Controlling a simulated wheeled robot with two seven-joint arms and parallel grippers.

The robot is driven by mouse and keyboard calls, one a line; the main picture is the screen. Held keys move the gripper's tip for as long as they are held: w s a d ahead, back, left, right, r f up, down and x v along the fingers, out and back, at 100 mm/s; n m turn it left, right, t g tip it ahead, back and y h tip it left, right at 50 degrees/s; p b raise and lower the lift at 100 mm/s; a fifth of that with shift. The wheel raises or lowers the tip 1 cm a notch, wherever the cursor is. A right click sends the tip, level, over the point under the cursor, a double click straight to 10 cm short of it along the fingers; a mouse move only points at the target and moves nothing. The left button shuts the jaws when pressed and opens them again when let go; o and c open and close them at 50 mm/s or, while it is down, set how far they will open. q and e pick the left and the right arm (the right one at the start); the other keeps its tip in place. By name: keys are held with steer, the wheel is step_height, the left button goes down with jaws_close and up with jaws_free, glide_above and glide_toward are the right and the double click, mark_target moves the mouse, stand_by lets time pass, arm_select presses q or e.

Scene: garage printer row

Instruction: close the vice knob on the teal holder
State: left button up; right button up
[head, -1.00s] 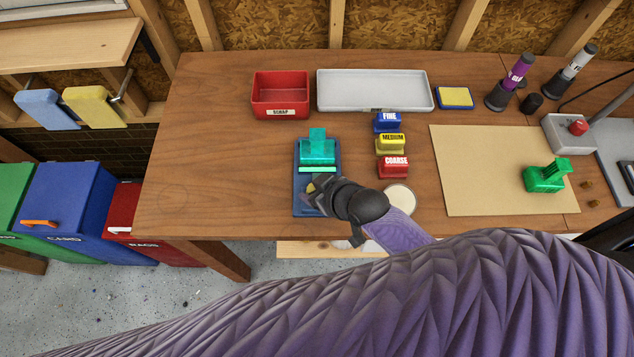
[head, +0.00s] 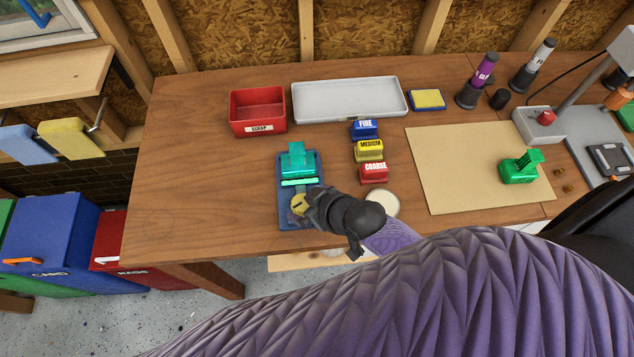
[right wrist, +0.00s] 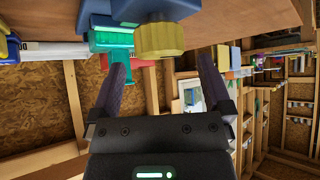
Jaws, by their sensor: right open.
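The teal holder (head: 298,160) stands on a blue vice base (head: 284,208) on the wooden workbench; it also shows in the right wrist view (right wrist: 112,40). The yellow vice knob (head: 298,204) is at the near end of the vice; in the right wrist view the ribbed knob (right wrist: 160,40) is just beyond my fingertips. My right gripper (head: 308,205) is beside the knob, and in the right wrist view its two fingers (right wrist: 164,62) are apart with the knob in line with the gap. Whether a finger touches the knob I cannot tell. My left gripper is not in view.
Red, yellow and blue labelled blocks (head: 370,151) stand right of the vice. A red scrap bin (head: 258,128) and a pale tray (head: 312,112) are behind it. A white round item (head: 384,203) is near my right wrist. The bench's left side is clear.

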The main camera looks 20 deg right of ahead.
steer(key=p+v, duration=0.1)
steer(key=v, duration=0.5)
steer(key=shift+s+r, duration=0.2)
steer(key=shift+d, duration=0.1)
